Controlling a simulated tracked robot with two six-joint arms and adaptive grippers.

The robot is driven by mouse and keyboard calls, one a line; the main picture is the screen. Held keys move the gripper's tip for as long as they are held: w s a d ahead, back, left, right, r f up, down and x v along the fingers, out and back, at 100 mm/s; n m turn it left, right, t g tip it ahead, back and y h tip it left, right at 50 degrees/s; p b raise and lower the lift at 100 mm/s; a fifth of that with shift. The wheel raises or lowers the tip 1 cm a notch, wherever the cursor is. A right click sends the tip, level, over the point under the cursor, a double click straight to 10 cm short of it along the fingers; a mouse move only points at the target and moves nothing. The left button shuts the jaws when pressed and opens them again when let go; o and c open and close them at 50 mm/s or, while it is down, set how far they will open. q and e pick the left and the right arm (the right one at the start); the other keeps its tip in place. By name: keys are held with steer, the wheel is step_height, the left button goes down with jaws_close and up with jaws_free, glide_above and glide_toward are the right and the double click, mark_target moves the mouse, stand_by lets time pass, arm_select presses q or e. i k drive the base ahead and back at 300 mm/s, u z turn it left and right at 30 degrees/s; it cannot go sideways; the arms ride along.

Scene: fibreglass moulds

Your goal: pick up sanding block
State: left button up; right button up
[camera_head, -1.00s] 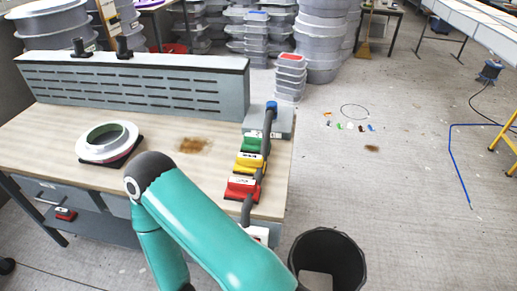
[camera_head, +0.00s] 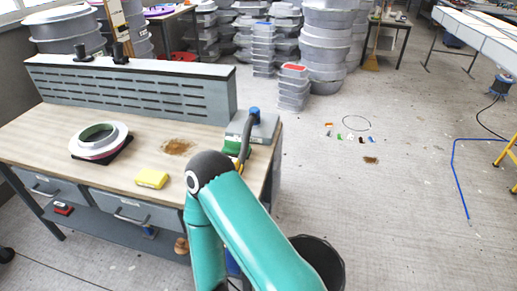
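A yellow block (camera_head: 152,179), which may be the sanding block, lies on the front part of the wooden workbench (camera_head: 50,138), left of my teal arm. One teal arm link bends over the bench's front edge. Neither gripper shows in the head view.
A white ring-shaped mould (camera_head: 98,142) stands on the bench's left. A slotted grey panel (camera_head: 130,95) runs along the back. A grey device with a hose (camera_head: 262,128) stands at the back right corner. A dark bin (camera_head: 325,262) stands right of my arm.

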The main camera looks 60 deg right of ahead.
mark_target(236, 146)
steer(key=z, duration=0.5)
steer(key=i, duration=0.45)
steer(key=u, duration=0.05)
steer(key=k, duration=0.45)
steer(key=z, duration=0.25)
